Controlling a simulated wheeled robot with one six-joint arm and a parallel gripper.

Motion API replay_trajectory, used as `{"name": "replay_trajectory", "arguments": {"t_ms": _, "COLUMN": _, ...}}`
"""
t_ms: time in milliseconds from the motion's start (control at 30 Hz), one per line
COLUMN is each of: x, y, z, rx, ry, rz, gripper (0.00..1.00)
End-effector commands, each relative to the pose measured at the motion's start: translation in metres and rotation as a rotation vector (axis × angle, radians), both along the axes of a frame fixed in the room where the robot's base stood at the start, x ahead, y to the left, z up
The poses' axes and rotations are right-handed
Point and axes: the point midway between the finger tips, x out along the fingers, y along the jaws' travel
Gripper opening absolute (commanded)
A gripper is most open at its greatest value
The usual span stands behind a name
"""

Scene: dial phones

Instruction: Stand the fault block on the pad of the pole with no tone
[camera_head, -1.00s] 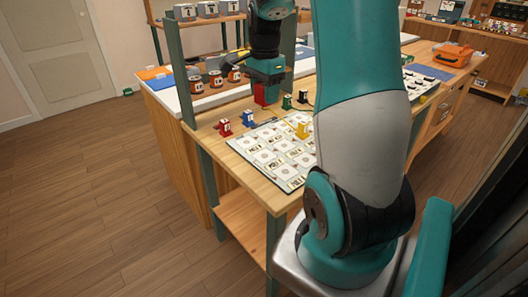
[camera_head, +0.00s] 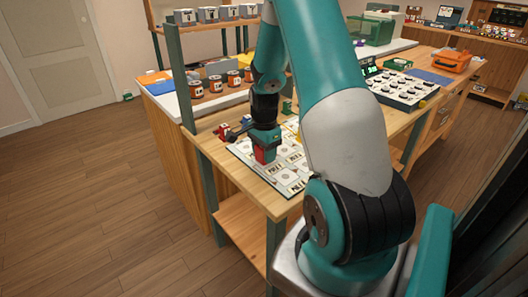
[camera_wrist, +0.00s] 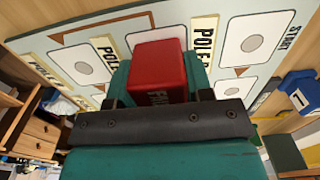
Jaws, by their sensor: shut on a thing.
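The red fault block (camera_wrist: 158,72) is between the teal fingers of my gripper (camera_wrist: 158,85), which is shut on it. Its side lettering is partly hidden by the gripper. In the head view the red block (camera_head: 264,155) sits at the tip of my gripper (camera_head: 265,150), over the left part of the white board (camera_head: 291,181) of pads and pole labels. In the wrist view the board (camera_wrist: 115,30) has pale pads with grey circles, and the block overlaps one pad. I cannot tell whether the block touches the board. No tone reading is legible.
A red piece (camera_head: 224,131) stands at the board's far left edge. A blue numbered piece (camera_wrist: 302,92) is at the right in the wrist view. A panel of black knobs (camera_head: 402,88) lies to the right.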

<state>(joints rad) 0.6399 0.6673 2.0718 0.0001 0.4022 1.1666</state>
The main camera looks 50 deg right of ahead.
Motion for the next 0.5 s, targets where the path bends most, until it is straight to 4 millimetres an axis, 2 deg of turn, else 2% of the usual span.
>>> {"name": "replay_trajectory", "arguments": {"t_ms": 300, "x": 0.0002, "y": -0.0001, "z": -0.0033, "rx": 0.0, "ry": 0.0, "rz": 0.0, "gripper": 0.22}}
{"name": "replay_trajectory", "arguments": {"t_ms": 333, "x": 0.0001, "y": -0.0002, "z": -0.0026, "rx": 0.0, "ry": -0.001, "rz": 0.0, "gripper": 0.51}}
{"name": "replay_trajectory", "arguments": {"t_ms": 400, "x": 0.0001, "y": -0.0002, "z": -0.0021, "rx": 0.0, "ry": -0.001, "rz": 0.0, "gripper": 0.67}}
{"name": "replay_trajectory", "arguments": {"t_ms": 433, "x": 0.0001, "y": -0.0002, "z": -0.0021, "rx": 0.0, "ry": 0.0, "rz": 0.0, "gripper": 0.72}}
{"name": "replay_trajectory", "arguments": {"t_ms": 500, "x": 0.0001, "y": -0.0002, "z": -0.0021, "rx": 0.0, "ry": 0.0, "rz": 0.0, "gripper": 0.72}}
